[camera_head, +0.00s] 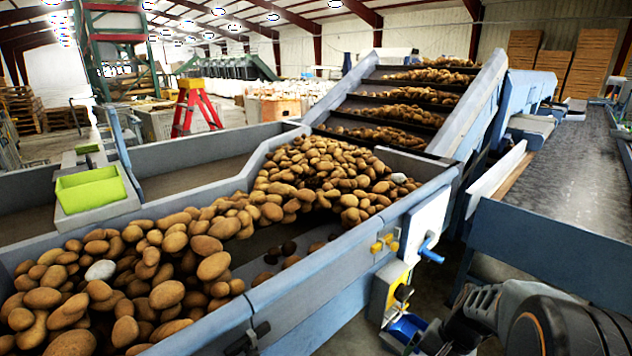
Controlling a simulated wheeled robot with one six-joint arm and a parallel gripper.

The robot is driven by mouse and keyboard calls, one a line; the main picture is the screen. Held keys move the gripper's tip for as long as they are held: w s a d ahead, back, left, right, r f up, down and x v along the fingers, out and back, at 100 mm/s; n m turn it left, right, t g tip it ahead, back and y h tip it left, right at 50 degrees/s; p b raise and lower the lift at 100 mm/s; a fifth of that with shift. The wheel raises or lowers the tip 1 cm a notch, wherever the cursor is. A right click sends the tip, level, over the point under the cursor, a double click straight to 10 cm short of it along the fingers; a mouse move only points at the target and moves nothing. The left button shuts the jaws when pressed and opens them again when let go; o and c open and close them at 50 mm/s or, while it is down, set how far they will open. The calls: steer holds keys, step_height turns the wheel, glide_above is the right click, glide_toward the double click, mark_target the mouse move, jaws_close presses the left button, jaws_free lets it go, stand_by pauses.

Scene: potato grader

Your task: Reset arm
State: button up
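My arm reaches in from the lower right corner, dark grey with an orange ring at one joint. Its end, with my gripper (432,338), is low at the bottom edge, beside the outer side of the potato grader (345,262). The fingers are small, dark and partly cut off, so I cannot tell whether they are open or shut. Many brown potatoes (165,294) lie in the grader's trough, apart from my arm. A pale grey lump (100,270) lies among them at the left, and another whitish one (399,178) at the right of the pile.
A sloped conveyor (400,113) carries potatoes behind the trough. A bright green bin (90,190) sits on the left. A blue-framed dark belt table (575,172) stands at the right, close to my arm. A blue handle (430,254) and yellow knobs (384,243) stick out from the grader's side.

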steer(key=s+a+r+n+t+h+p, duration=0.2)
steer(key=a+r+n, duration=0.2)
steer(key=r, duration=0.4)
steer(key=s+a+r+n+t+h+p, duration=0.2)
steer(key=a+r+n+p, duration=0.1)
steer(key=r, duration=0.6)
steer(key=shift+a+n, duration=0.35)
steer(key=shift+n, duration=0.15)
steer(key=shift+a, duration=0.15)
steer(key=shift+c, duration=0.3)
